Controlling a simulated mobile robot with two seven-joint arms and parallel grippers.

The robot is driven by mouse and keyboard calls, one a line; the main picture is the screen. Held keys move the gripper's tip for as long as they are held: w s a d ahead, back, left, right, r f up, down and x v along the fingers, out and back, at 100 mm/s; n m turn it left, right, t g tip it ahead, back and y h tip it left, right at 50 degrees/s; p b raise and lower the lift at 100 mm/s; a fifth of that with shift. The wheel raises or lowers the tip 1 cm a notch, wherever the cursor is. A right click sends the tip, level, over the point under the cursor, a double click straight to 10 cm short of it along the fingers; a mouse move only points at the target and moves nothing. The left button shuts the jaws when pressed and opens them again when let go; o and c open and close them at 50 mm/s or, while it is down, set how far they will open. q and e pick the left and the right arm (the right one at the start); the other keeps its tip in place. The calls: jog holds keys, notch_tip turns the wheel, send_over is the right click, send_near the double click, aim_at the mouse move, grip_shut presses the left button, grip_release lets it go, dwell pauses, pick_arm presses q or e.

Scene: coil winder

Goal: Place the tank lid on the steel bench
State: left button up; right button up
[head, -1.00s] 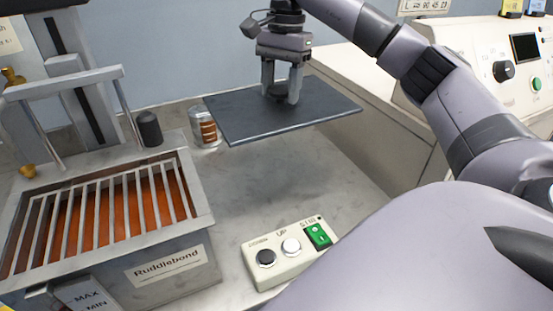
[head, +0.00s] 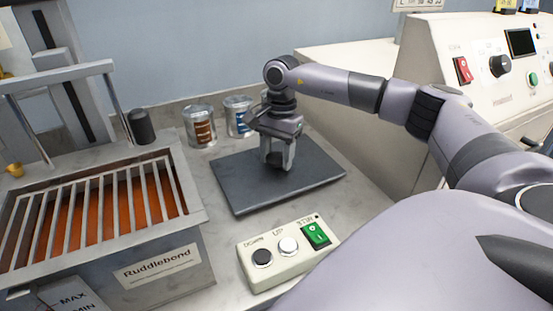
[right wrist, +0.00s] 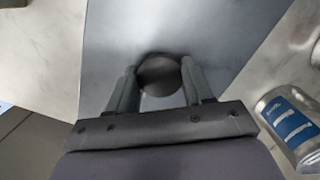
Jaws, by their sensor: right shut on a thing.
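The tank lid (head: 240,185) is a flat dark grey plate with a round knob at its middle. In the head view it lies level at or just above the steel bench (head: 205,230), between the tank and the cream cabinet; I cannot tell if it touches fully. My right gripper (head: 277,163) is above the lid, shut on its knob. In the right wrist view the two fingers (right wrist: 160,85) stand on either side of the dark knob (right wrist: 159,72), with the lid (right wrist: 120,40) beneath. My left gripper is not in view.
The open tank (head: 190,245) with slats over orange-brown liquid stands at left. A button box (head: 288,250) is close in front of the lid. Two tins, one brown-labelled (head: 200,128) and one blue-labelled (head: 238,115), stand behind it. A control cabinet (head: 440,75) is at right.

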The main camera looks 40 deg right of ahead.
aim_at(280, 154)
jog(key=shift+f, duration=0.5)
jog(key=shift+f, duration=0.15)
jog(key=o, duration=1.4)
jog(key=r, duration=0.4)
jog(key=d+r, duration=0.1)
jog(key=r, duration=0.3)
jog(key=r+p, duration=0.1)
jog(key=r, duration=0.3)
jog(key=shift+w+d+r, duration=0.1)
jog(key=shift+w+d, duration=0.1)
